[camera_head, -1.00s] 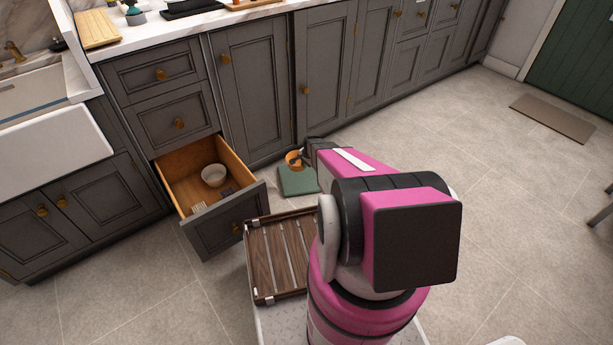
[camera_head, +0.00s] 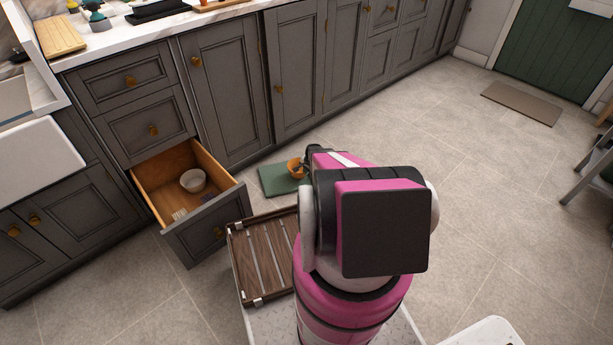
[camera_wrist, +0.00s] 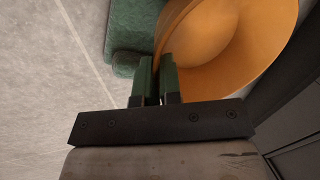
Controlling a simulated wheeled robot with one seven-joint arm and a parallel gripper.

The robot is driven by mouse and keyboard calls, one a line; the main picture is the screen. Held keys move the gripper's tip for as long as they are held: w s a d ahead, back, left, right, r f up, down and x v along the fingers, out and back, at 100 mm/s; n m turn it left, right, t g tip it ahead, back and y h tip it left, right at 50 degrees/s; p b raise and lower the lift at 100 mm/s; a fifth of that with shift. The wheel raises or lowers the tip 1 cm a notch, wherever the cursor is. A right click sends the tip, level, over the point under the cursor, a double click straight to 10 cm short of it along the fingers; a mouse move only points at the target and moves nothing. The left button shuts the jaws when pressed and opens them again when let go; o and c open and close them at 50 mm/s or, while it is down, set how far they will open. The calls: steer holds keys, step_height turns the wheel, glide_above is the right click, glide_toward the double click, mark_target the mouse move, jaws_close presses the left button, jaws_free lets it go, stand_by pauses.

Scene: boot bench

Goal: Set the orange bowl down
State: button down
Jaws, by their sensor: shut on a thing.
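The orange bowl (camera_head: 294,167) shows in the head view beside the end of my arm, over or at the green mat (camera_head: 275,181) on the floor. In the wrist view the bowl (camera_wrist: 235,45) fills the upper right, and my gripper (camera_wrist: 158,68) is shut on its rim. The green mat (camera_wrist: 130,30) shows behind the bowl in the wrist view. I cannot tell whether the bowl touches it. My arm hides part of the mat and the gripper in the head view.
An open drawer (camera_head: 207,220) holds a white bowl (camera_head: 192,180) and small items. A wooden slatted tray (camera_head: 262,262) lies in front of me. Grey cabinets (camera_head: 230,85) line the back. The floor to the right is clear up to a stool (camera_head: 590,175).

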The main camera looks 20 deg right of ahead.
steer(key=shift+f, duration=1.7)
steer(key=shift+f, duration=0.1)
steer(key=c, duration=1.3)
jaws_free()
steer(key=v, duration=1.1)
steer(key=s+a+r+n+g, duration=0.1)
steer(key=s+a+r+n, duration=0.3)
steer(key=r, duration=0.9)
steer(key=s+a+r+n+h, duration=0.1)
steer(key=s+a+r+n, duration=0.3)
steer(key=s+a+r, duration=0.7)
steer(key=s+a+r+n+g, duration=0.1)
steer(key=s+a+r+n, duration=0.2)
steer(key=s+a+r, duration=0.5)
steer(key=s+r, duration=0.4)
steer(key=r, duration=0.3)
steer(key=shift+n+g+h, duration=0.3)
steer(key=shift+n, duration=0.1)
steer(key=shift+a+r, duration=0.1)
